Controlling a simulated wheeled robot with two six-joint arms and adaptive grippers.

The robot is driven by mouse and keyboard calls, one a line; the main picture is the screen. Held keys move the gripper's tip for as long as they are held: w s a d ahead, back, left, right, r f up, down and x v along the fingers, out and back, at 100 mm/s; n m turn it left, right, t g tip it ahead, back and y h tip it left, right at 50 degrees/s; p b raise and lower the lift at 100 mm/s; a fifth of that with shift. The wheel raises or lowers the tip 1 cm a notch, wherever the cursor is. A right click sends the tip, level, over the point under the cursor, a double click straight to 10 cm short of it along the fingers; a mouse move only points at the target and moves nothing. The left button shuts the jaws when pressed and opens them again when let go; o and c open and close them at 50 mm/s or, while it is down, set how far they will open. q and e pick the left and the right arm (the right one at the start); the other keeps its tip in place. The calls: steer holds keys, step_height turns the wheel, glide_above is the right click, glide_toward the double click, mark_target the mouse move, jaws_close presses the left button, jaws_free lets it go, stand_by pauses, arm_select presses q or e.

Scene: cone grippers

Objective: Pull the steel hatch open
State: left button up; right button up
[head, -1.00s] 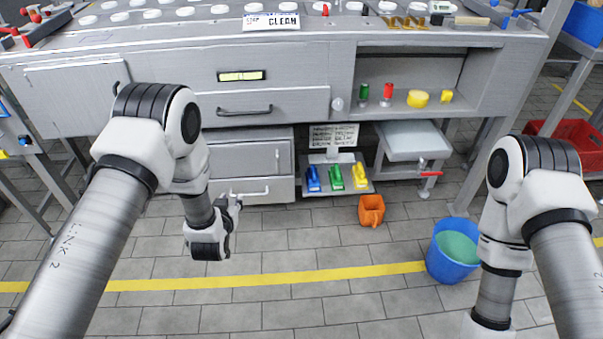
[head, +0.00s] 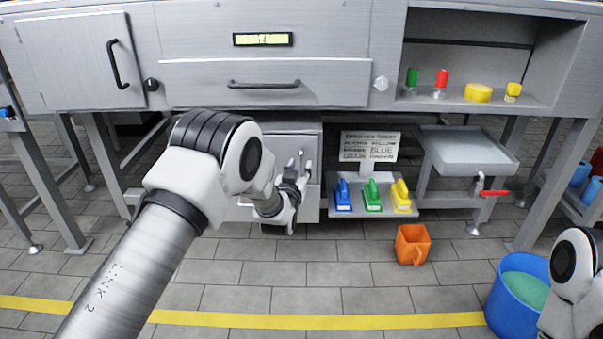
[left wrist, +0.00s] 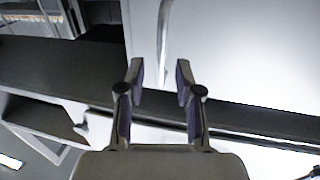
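The steel hatch (head: 283,147) is the grey front of the low cabinet under the counter, partly hidden behind my left arm. It looks shut and has an upright light bar handle (head: 301,158). My left gripper (head: 302,172) is at the hatch front, close to this handle. In the left wrist view the gripper (left wrist: 158,75) is open and empty, and the handle (left wrist: 163,42) stands just ahead, in line with the gap between the fingertips. The hatch (left wrist: 240,50) fills the upper right there. My right gripper is not in view.
A drawer (head: 308,205) lies below the hatch. An orange jug (head: 412,244) and a blue bucket (head: 517,297) stand on the floor. Another door (head: 80,62) with a black handle is upper left. The floor in front is mostly clear.

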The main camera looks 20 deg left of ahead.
arm_select(q)
steer(key=shift+w+a+f, duration=0.1)
steer(key=shift+w+f, duration=0.1)
steer(key=shift+w, duration=0.6)
steer(key=shift+w+r+b, duration=0.15)
steer(key=shift+w+b, duration=0.2)
steer(key=shift+w, duration=0.2)
jaws_close()
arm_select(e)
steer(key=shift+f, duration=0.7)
arm_select(q)
steer(key=shift+s, duration=0.1)
